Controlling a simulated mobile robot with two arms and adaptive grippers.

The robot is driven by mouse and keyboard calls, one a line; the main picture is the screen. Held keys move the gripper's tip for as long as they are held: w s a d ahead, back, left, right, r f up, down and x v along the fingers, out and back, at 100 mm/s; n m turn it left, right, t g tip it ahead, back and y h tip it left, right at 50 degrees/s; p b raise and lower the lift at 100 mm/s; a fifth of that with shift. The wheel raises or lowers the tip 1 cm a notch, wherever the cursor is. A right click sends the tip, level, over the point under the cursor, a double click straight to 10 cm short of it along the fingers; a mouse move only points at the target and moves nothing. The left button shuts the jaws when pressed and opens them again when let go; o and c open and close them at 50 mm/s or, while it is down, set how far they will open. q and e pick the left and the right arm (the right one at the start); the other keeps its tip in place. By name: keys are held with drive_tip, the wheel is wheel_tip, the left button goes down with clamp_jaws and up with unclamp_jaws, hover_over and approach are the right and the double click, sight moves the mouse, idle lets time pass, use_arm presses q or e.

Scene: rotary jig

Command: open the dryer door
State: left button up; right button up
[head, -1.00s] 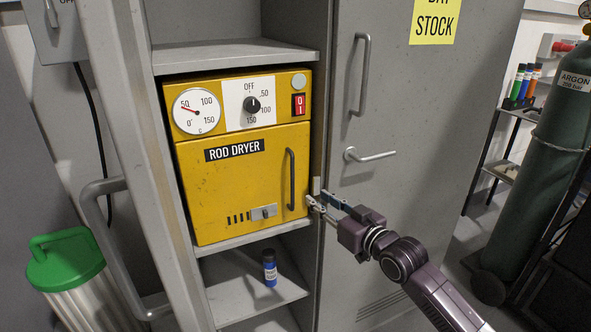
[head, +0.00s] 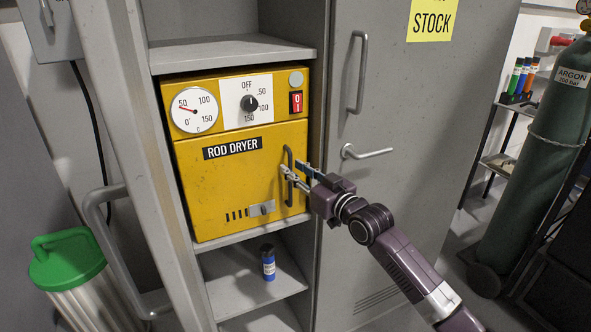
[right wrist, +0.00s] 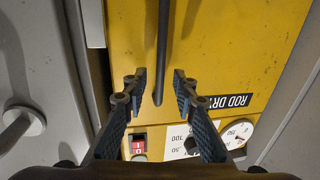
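The yellow rod dryer (head: 225,185) sits on a shelf of the grey cabinet, with its door shut. Its dark vertical handle (head: 288,193) is on the right side of the door. My right gripper (head: 296,173) is at the handle, with its fingers open. In the right wrist view the handle (right wrist: 162,45) runs down between the two fingertips (right wrist: 160,88), with a gap on both sides. The fingers do not look closed on it. A small grey latch (head: 262,208) is low on the door. My left gripper is not in view.
A blue bottle (head: 268,264) stands on the shelf below. A green-lidded bin (head: 66,258) is at left, an argon cylinder (head: 545,150) at right.

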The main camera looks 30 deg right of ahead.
drive_tip(key=shift+c, duration=0.6)
clamp_jaws()
